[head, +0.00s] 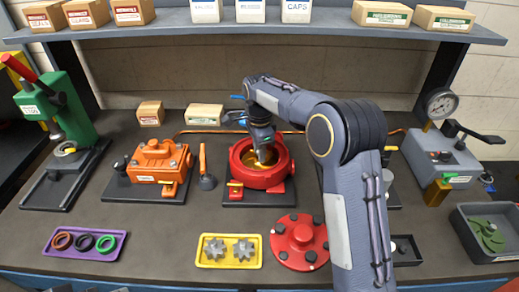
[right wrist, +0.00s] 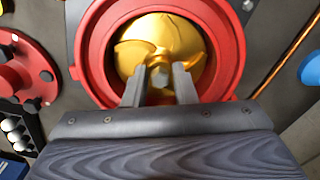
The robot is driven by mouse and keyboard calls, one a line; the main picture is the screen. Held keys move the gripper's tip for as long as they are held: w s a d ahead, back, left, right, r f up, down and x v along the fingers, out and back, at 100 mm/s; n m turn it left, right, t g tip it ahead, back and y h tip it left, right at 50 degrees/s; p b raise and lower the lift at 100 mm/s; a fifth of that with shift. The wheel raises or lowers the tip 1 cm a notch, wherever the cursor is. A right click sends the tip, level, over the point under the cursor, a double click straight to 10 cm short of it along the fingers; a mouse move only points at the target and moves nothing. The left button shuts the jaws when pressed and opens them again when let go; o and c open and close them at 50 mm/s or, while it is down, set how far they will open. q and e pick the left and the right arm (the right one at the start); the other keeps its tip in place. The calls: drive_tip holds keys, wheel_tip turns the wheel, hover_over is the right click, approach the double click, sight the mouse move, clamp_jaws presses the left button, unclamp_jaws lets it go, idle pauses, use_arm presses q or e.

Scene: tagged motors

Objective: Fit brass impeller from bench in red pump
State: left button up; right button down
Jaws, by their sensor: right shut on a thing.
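The red pump (head: 285,178) stands open near the middle of the bench. The brass impeller (right wrist: 145,32) is inside the round opening of the pump (right wrist: 90,50) in the right wrist view. In the head view a bit of the brass impeller (head: 258,164) shows below my gripper. My right gripper (right wrist: 160,78) is shut on the grey hub at the impeller's centre. In the head view my right gripper (head: 265,153) points down into the pump. I cannot tell whether the impeller is fully seated. My left gripper is not in view.
A red round cover (head: 300,240) lies in front of the pump. A purple tray (head: 60,252) holds rings. An orange pump (head: 158,160) and an orange-handled tool (head: 204,170) stand left. A grey gauge unit (head: 440,155) stands right.

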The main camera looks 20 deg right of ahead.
drive_tip(key=shift+f+b, duration=0.3)
drive_tip(key=shift+f, duration=0.25)
drive_tip(key=c, duration=1.1)
unclamp_jaws()
wheel_tip(320, 180, up, 6)
drive_tip(key=p, duration=0.5)
drive_tip(key=shift+p, duration=0.4)
drive_tip(key=shift+r, duration=0.35)
wheel_tip(320, 180, up, 7)
drive_tip(key=shift+b, duration=0.35)
